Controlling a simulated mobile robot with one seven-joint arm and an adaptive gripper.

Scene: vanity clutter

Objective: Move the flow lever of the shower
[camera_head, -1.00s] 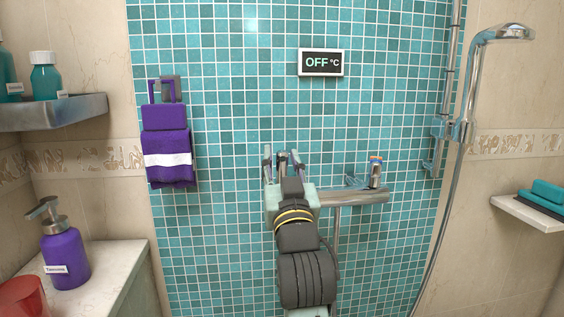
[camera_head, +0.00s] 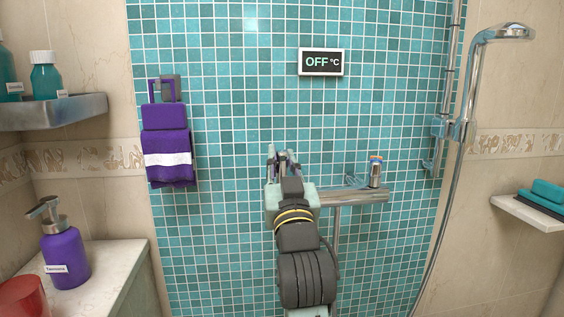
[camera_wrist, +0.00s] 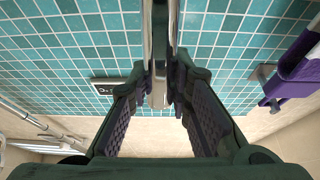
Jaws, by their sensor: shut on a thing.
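The shower's chrome mixer bar (camera_head: 358,197) runs level along the tiled wall, its left end hidden behind my gripper. My gripper (camera_head: 283,160) is at that left end, its fingers close together. In the wrist view my gripper (camera_wrist: 159,84) is shut on a narrow chrome piece, the flow lever (camera_wrist: 158,96), with one finger pad on each side. In the head view my gripper hides the lever. At the bar's right end stands an upright chrome handle (camera_head: 375,172) with a blue and orange top.
A purple towel (camera_head: 169,160) hangs on the wall to the left. A purple soap dispenser (camera_head: 64,255) and a red container (camera_head: 22,297) stand on the left counter. The shower head (camera_head: 510,33) and its hose are at the right. The tiles above my gripper are clear.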

